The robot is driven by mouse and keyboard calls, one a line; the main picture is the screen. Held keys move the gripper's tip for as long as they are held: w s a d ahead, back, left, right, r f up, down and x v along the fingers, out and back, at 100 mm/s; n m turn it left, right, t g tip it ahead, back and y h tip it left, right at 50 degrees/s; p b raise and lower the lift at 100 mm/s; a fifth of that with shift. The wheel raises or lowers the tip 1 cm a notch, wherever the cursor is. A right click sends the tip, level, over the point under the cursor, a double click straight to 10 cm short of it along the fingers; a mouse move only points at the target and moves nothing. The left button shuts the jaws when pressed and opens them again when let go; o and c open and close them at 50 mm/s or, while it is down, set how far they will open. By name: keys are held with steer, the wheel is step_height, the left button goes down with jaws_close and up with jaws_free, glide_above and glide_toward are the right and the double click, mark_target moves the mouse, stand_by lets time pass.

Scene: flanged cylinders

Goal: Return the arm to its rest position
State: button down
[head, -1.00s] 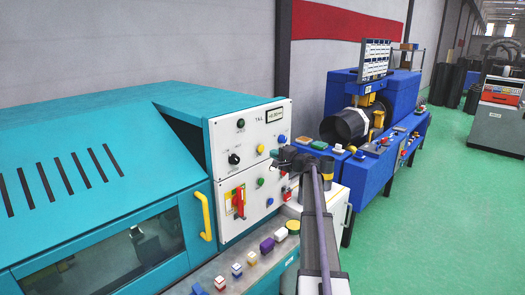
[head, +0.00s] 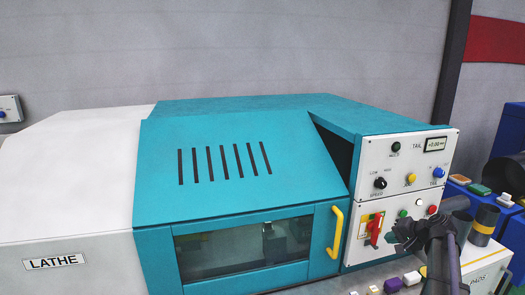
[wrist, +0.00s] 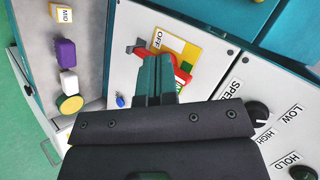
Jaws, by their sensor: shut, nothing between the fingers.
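My gripper (head: 400,236) is in front of the lower white control panel of the teal lathe (head: 240,150), at the lower right of the head view. In the wrist view my gripper (wrist: 155,80) has its two dark green fingers together with nothing between them. The fingers point at the panel near the red rotary switch (wrist: 182,75) on its yellow plate, and partly cover it. The red switch also shows in the head view (head: 375,230), left of my gripper. I cannot tell whether the fingers touch the panel.
A yellow door handle (head: 335,232) stands out left of the panel. Coloured blocks (head: 412,278) lie on the ledge below, and dark cylinders (head: 484,224) stand right of my arm. A blue machine (head: 510,130) is at the right edge. Green floor (wrist: 30,130) shows in the wrist view.

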steer(key=s+a+f+n+g+h+b, duration=0.1)
steer(key=s+a+f+n+g, duration=0.1)
steer(key=s+a, duration=0.5)
steer(key=s+a+f+n+g+h+b, duration=0.1)
steer(key=s+a+f, duration=0.4)
steer(key=a, duration=0.8)
steer(key=s+a+f+n+g+h+b, duration=0.1)
steer(key=s+a+f+n+g+h, duration=0.2)
steer(key=s+a, duration=0.7)
steer(key=a+n+g, duration=0.1)
steer(key=n+g, duration=0.1)
steer(key=shift+s+f+n+b, duration=0.2)
steer(key=shift+n+b, duration=0.1)
steer(key=shift+b, duration=0.1)
stand_by(2.7)
